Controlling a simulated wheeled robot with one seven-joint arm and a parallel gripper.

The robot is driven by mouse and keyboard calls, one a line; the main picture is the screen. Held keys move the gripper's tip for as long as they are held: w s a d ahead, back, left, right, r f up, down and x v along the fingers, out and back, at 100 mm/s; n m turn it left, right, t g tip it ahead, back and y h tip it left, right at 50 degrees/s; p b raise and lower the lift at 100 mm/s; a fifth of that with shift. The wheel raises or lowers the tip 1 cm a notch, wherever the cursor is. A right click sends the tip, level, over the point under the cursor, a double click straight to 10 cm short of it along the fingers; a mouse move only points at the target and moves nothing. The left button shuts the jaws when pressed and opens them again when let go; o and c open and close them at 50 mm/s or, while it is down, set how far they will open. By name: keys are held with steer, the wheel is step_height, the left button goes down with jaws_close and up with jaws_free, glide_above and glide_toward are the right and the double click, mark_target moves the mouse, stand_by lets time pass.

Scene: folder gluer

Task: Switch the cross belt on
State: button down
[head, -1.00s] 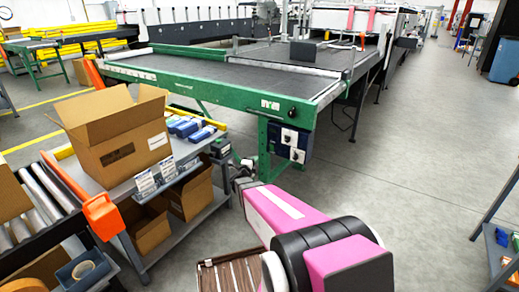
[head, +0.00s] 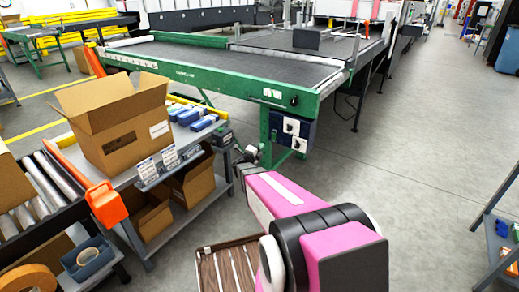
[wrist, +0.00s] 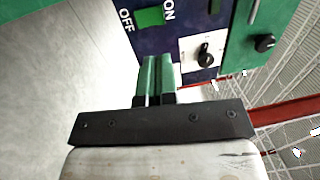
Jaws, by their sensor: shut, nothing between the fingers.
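The cross belt (head: 230,68) is a dark belt in a green frame. A dark blue control box (head: 279,123) hangs below its near right corner, with two pale plates bearing dark knobs. In the wrist view the blue panel (wrist: 180,22) stands close ahead, turned sideways. It carries a green piece (wrist: 150,18) between the words OFF on the left and ON on the right. A white plate with a black knob (wrist: 204,54) sits to the right. My gripper (wrist: 159,64) has its green fingers together and empty, just below the green piece in the picture. I cannot tell whether they touch the panel.
A grey bench with an open cardboard box (head: 120,130) and small blue packs (head: 195,120) stands left of my arm. An orange-ended roller conveyor (head: 45,185) is at the far left. A shelf stands at the right edge. The floor (head: 420,140) on the right is clear.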

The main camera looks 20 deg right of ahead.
mark_target(273, 134)
steer(key=x, duration=1)
steer(key=shift+d, duration=0.15)
steer(key=shift+w, duration=0.1)
steer(key=shift+w+d+r, duration=0.1)
steer(key=shift+d+r, duration=0.05)
